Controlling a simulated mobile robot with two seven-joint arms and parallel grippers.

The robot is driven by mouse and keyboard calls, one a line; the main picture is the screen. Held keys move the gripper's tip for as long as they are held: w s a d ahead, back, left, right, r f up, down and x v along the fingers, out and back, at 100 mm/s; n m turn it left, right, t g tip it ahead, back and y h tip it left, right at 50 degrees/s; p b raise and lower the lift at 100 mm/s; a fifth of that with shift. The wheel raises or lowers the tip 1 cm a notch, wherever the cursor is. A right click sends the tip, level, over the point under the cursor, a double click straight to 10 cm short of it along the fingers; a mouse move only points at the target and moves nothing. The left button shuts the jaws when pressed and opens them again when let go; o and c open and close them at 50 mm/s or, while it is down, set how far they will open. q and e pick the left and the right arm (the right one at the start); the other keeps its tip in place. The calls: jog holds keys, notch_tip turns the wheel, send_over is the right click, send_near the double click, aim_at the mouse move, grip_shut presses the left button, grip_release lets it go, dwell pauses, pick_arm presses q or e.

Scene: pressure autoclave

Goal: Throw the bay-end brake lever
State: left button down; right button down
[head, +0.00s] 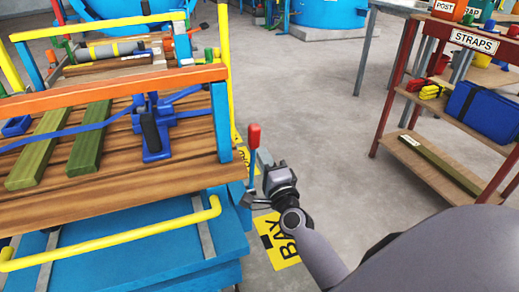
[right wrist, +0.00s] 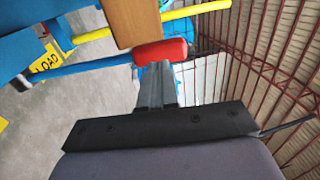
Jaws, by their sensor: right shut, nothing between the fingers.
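The brake lever (head: 254,135) has a red grip on a thin stem and stands nearly upright at the right end of the wooden-decked cart. Its lower end is near the cart's blue frame. My right gripper (head: 265,158) is shut and empty, just right of the lever and slightly below the red grip. In the right wrist view the shut fingertips (right wrist: 154,70) are close below the red grip (right wrist: 161,52); I cannot tell whether they touch it. My left gripper is not in view.
The cart (head: 120,210) carries green planks (head: 90,140), a blue strap buckle (head: 152,135) and yellow rails. A red-framed STRAPS rack (head: 390,95) stands right. Grey floor between is clear.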

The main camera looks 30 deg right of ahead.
aim_at(255, 139)
jog(key=shift+x, duration=1.6)
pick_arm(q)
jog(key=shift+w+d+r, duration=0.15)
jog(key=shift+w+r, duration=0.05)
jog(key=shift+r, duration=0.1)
pick_arm(e)
jog(key=shift+w+r+p, duration=0.3)
jog(key=shift+w+p, duration=0.05)
jog(key=shift+p, duration=0.35)
jog(key=shift+w+d+r+g+p, duration=0.2)
jog(key=shift+w+p, duration=0.1)
jog(key=shift+p, duration=0.3)
jog(key=shift+w+d+r+g+p, duration=0.1)
jog(key=shift+w+g+p, duration=0.15)
jog(key=shift+p, duration=0.35)
jog(key=shift+w+p, duration=0.55)
jog(key=shift+p, duration=0.2)
jog(key=shift+w+f+g, duration=0.15)
jog(key=shift+w+g, duration=0.05)
jog(key=shift+g, duration=0.15)
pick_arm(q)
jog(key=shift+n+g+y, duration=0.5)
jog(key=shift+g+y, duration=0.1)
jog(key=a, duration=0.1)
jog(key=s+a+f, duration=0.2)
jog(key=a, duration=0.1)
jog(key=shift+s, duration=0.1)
